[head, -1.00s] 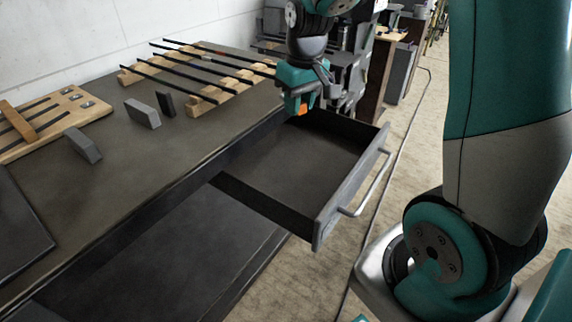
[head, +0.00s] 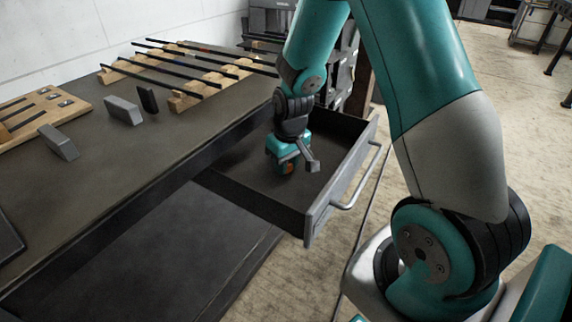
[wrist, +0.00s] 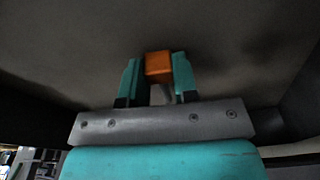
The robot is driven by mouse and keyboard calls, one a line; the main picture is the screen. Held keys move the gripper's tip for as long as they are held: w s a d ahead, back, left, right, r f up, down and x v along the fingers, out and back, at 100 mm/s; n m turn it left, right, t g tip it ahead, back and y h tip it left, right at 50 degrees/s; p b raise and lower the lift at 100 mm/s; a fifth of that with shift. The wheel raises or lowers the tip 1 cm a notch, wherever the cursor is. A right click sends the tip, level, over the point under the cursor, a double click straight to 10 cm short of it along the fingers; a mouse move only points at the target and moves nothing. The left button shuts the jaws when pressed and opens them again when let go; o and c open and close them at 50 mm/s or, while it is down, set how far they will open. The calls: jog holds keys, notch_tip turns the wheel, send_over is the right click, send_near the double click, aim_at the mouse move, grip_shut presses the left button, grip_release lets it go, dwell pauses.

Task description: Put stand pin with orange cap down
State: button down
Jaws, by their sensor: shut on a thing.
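The stand pin's orange cap (wrist: 158,66) shows between the two teal fingers of my gripper (wrist: 158,80) in the wrist view. My gripper is shut on the pin. A short grey piece of the pin shows below the cap; the rest is hidden. In the head view my gripper (head: 287,168) is inside the open drawer (head: 240,192), low over its dark floor, with a bit of the orange cap (head: 290,167) visible. I cannot tell whether the pin touches the drawer floor.
The drawer's front panel with a bar handle (head: 362,180) stands to the right of my gripper. The dark workbench (head: 120,165) at left holds wooden racks with black rods (head: 190,98) and several grey blocks (head: 122,110). The drawer floor around my gripper looks empty.

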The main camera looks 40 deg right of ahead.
jog(key=shift+f, duration=0.2)
jog(key=c, duration=0.9)
grip_release()
jog(key=shift+r, duration=0.1)
notch_tip(320, 180, up, 11)
jog(key=s+p, duration=0.1)
jog(key=p, duration=0.1)
jog(key=s+a+r+n+y, duration=0.1)
jog(key=s+a+r+n, duration=0.1)
jog(key=s+a+r, duration=0.2)
jog(key=s+a+r+n+g+y, duration=0.1)
jog(key=s+a+r, duration=0.3)
jog(key=s+a, duration=0.5)
jog(key=s+a+r+n+y, duration=0.2)
jog(key=s+a+r+n, duration=0.1)
jog(key=s+a, duration=0.4)
jog(key=shift+a+r+n, duration=0.4)
jog(key=shift+r, duration=0.2)
